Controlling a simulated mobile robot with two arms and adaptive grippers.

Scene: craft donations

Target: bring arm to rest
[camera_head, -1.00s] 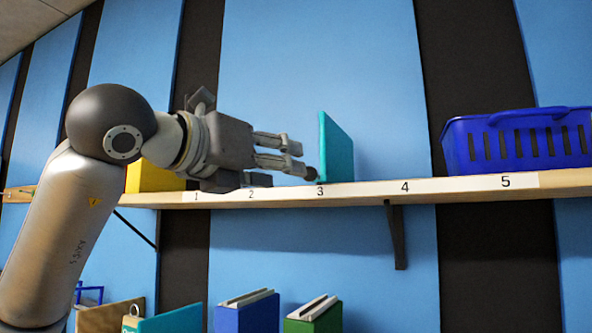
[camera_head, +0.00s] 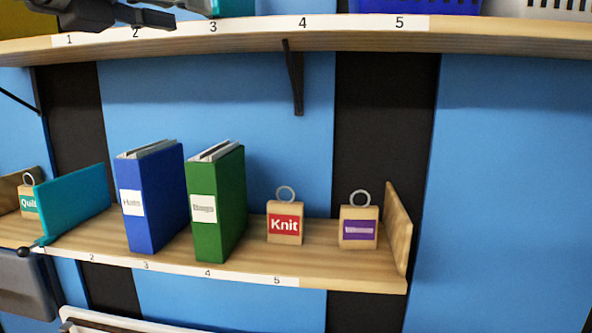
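My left gripper (camera_head: 150,17) shows only in part at the top left of the head view. It is dark grey, in front of the upper shelf near labels 1 and 2. Its upper part is cut off by the frame, so I cannot tell whether it is open or shut. A teal piece (camera_head: 232,8) stands on the upper shelf (camera_head: 330,38) above label 3, just right of the gripper; whether they touch is unclear. My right gripper is not identifiable here.
The lower shelf (camera_head: 330,262) holds a teal panel (camera_head: 75,205), blue binder (camera_head: 155,200), green binder (camera_head: 220,205), "Knit" block (camera_head: 285,228) and purple-labelled block (camera_head: 358,238). A wooden end panel (camera_head: 398,230) closes it. A blue basket (camera_head: 415,6) is above. A grey shape (camera_head: 20,285) is at lower left.

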